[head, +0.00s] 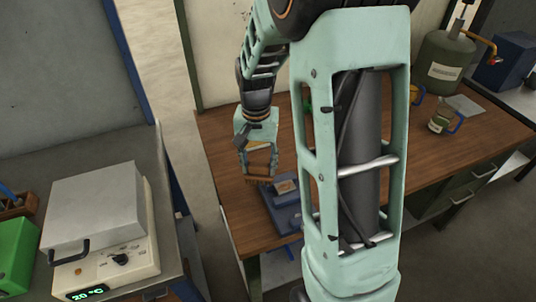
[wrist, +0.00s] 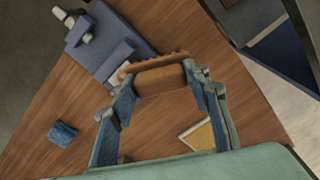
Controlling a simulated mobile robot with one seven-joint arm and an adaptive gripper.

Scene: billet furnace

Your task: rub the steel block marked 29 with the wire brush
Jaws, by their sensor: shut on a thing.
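My gripper (head: 258,158) is shut on the wire brush (head: 260,180), which has a brown wooden back. In the wrist view the brush (wrist: 158,78) lies across between the fingertips of my gripper (wrist: 158,88). The brush is over the wooden bench, just left of a blue vise-like fixture (head: 287,217) in the head view. The fixture (wrist: 92,42) also shows in the wrist view, beyond the brush. A small block (head: 284,187) sits on the fixture; no number is readable on it. I cannot tell whether the brush touches it.
A small blue block (wrist: 62,133) and a yellow-and-white flat piece (wrist: 197,134) lie on the bench (head: 225,135). A glass jar (head: 440,118) and green tank (head: 445,62) stand at the right. A grey heater box (head: 95,212) stands on the left counter.

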